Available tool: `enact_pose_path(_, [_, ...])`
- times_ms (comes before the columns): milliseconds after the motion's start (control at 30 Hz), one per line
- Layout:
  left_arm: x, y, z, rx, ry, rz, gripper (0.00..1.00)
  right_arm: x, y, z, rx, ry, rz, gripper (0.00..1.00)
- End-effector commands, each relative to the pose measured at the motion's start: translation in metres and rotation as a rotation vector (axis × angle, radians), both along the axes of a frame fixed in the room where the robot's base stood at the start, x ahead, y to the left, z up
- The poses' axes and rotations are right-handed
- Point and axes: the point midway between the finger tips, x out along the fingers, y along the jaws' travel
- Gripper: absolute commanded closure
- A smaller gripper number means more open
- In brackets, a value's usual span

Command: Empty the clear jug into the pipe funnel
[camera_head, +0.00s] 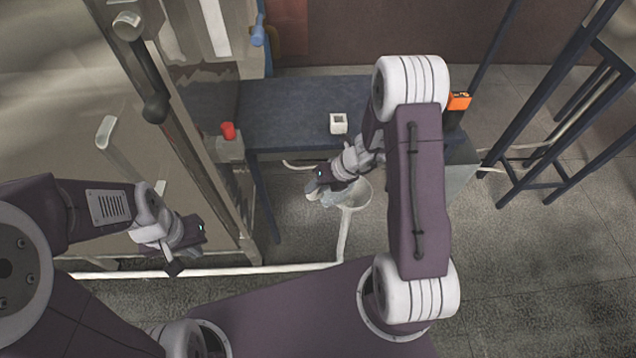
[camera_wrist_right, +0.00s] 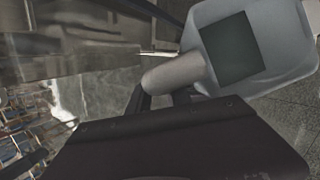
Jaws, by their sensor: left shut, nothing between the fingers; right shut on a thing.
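My right gripper (camera_head: 316,187) is shut on the clear jug (camera_head: 327,197), which is pale and partly hidden under the gripper in the head view. In the right wrist view the jug (camera_wrist_right: 262,45) is tilted, with a dark square patch on its side, and the gripper's fingers (camera_wrist_right: 168,98) close at its handle (camera_wrist_right: 174,73). The pipe funnel (camera_head: 362,192) is a pale round mouth on a white pipe, right beside and partly under the jug. I cannot tell whether they touch or what the jug holds. My left gripper (camera_head: 173,269) is shut and empty at the left, away from both.
A dark blue table (camera_head: 290,108) stands behind the funnel, with a small white square holder (camera_head: 338,123) on it. A metal machine (camera_head: 170,90) with a red knob (camera_head: 228,131) fills the left. A dark frame stand (camera_head: 560,150) is at the right. White pipes run along the floor.

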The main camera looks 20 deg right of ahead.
Motion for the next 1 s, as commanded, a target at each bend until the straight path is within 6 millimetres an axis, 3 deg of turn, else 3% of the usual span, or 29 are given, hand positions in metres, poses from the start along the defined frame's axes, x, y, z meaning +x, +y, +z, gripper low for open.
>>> enact_pose_path(33, [0.0, 0.0, 0.011, 0.0, 0.0, 0.0, 1.0, 0.0, 0.0, 0.008, 0.022, 0.005, -0.002, 1.0])
enact_pose_path(267, [0.0, 0.0, 0.034, 0.0, 0.0, 0.0, 1.0, 0.001, -0.005, 0.017, 0.172, 0.046, -0.004, 1.0])
enact_pose_path(333, [0.0, 0.0, 0.04, 0.0, 0.0, 0.0, 1.0, 0.002, -0.011, 0.021, 0.284, 0.076, -0.008, 1.0])
enact_pose_path(600, [0.0, 0.0, 0.005, 0.0, 0.0, 0.0, 1.0, 0.007, -0.03, 0.018, 0.61, 0.161, -0.002, 1.0])
enact_pose_path(1000, [0.0, 0.0, -0.036, 0.0, 0.0, 0.0, 1.0, 0.013, -0.051, 0.016, 0.84, 0.222, -0.001, 1.0])
